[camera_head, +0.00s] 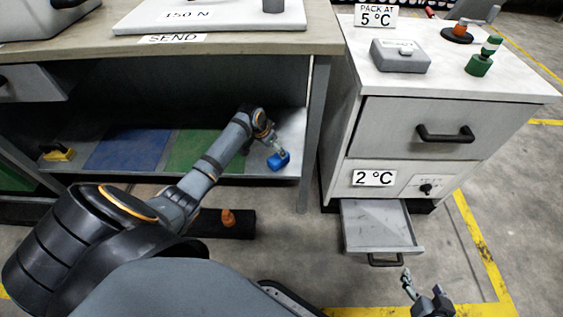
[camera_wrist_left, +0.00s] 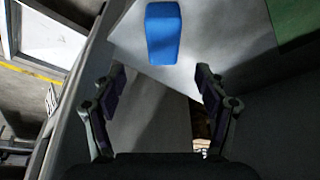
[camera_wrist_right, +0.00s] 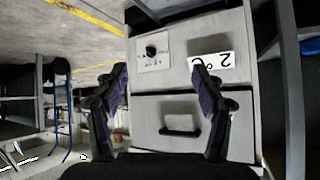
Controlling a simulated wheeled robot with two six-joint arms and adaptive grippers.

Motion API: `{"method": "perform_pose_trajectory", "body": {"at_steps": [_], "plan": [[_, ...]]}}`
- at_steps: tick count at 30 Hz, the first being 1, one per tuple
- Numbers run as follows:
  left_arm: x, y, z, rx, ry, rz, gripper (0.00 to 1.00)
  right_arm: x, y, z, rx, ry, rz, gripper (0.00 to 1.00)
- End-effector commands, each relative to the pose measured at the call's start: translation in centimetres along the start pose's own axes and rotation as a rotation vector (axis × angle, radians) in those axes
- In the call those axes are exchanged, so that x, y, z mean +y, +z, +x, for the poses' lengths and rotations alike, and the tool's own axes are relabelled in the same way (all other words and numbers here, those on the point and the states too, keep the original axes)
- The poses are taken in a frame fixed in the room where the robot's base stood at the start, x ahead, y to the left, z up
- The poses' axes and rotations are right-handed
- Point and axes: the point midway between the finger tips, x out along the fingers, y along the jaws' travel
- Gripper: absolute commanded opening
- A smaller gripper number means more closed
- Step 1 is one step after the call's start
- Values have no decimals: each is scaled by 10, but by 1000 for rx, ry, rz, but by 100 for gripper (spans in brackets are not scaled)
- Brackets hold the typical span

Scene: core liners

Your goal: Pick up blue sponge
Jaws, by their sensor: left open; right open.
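The blue sponge (camera_head: 279,160) lies on the lower shelf of the workbench near its right end. In the left wrist view the sponge (camera_wrist_left: 163,33) is a rounded blue block just beyond the fingertips, centred between them. My left gripper (camera_head: 272,141) reaches over the shelf close to the sponge. In the left wrist view the left gripper (camera_wrist_left: 161,86) is open, with nothing between its fingers. My right gripper (camera_head: 424,292) is at the lower right in front of the cabinet. In the right wrist view the right gripper (camera_wrist_right: 161,84) is open and empty, facing the cabinet drawers.
Blue (camera_head: 127,150) and green (camera_head: 203,150) mats and a yellow object (camera_head: 57,153) lie on the shelf. A bench leg (camera_head: 312,140) stands right of the sponge; the benchtop (camera_head: 250,43) overhangs the shelf. The cabinet's lower drawer (camera_head: 378,226) is pulled out.

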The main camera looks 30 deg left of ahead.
Motion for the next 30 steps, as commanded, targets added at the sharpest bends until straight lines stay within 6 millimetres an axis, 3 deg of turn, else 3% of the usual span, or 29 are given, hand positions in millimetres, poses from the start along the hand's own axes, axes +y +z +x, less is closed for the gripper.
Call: {"method": "perform_pose_trajectory", "body": {"at_steps": [8,18,24,30], "plan": [[0,0,16,1,0,-1,74,3,-71,-3,270,14,-23,69],[0,1,32,0,0,-1,74,2,-152,-30,598,23,-51,69],[0,0,37,0,-1,0,74,1,-177,-44,708,25,-61,69],[0,0,38,0,-1,0,74,0,-181,-47,728,26,-63,69]]}}
